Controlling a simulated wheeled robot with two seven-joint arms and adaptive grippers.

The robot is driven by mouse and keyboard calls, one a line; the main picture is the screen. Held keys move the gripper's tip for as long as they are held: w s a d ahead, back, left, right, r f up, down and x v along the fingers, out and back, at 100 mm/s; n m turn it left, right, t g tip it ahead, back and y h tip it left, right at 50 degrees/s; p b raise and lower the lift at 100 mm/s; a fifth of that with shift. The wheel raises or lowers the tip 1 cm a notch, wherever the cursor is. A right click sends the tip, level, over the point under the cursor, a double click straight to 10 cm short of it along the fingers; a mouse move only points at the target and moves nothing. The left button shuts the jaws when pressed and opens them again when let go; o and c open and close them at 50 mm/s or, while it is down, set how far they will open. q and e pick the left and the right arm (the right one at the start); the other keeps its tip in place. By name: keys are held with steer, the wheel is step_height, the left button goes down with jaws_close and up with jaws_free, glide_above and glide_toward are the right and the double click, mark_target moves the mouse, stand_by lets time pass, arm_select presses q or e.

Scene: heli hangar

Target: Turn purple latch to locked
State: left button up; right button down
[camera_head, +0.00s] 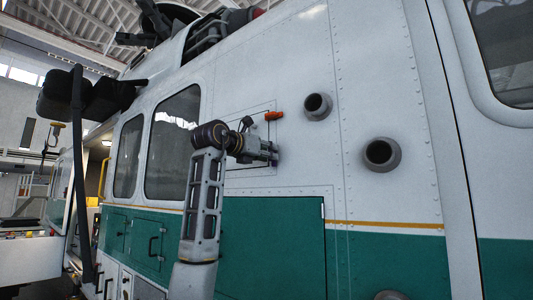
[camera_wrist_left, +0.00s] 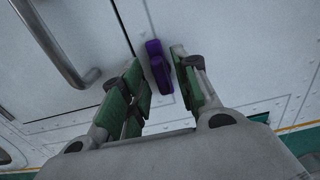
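The purple latch (camera_wrist_left: 160,68) is on the white helicopter side in the left wrist view, beside a panel seam. It appears as a short bar, slightly tilted from upright in that picture. My left gripper (camera_wrist_left: 157,58) is open, with green-padded fingers on either side of the latch. A gap shows between the latch and the right finger; contact with the left finger is unclear. In the head view my left gripper (camera_head: 274,153) is at the white panel, and the latch is hidden there. My right gripper is not in view.
An orange latch (camera_head: 274,116) sits just above my left gripper. Two round dark-mouthed ports (camera_head: 317,106) (camera_head: 381,154) stick out to the right. A grey bar handle (camera_wrist_left: 62,48) is left of the fingers in the wrist view.

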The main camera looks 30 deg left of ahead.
arm_select(q)
jaws_close()
steer(key=shift+n+p, duration=0.3)
steer(key=shift+n, duration=0.2)
steer(key=n, duration=1.6)
steer(key=shift+a+f+n, duration=0.2)
steer(key=shift+f+n, duration=0.05)
steer(key=shift+n, duration=0.15)
stand_by(0.4)
stand_by(0.5)
steer(key=shift+o, duration=1)
jaws_free()
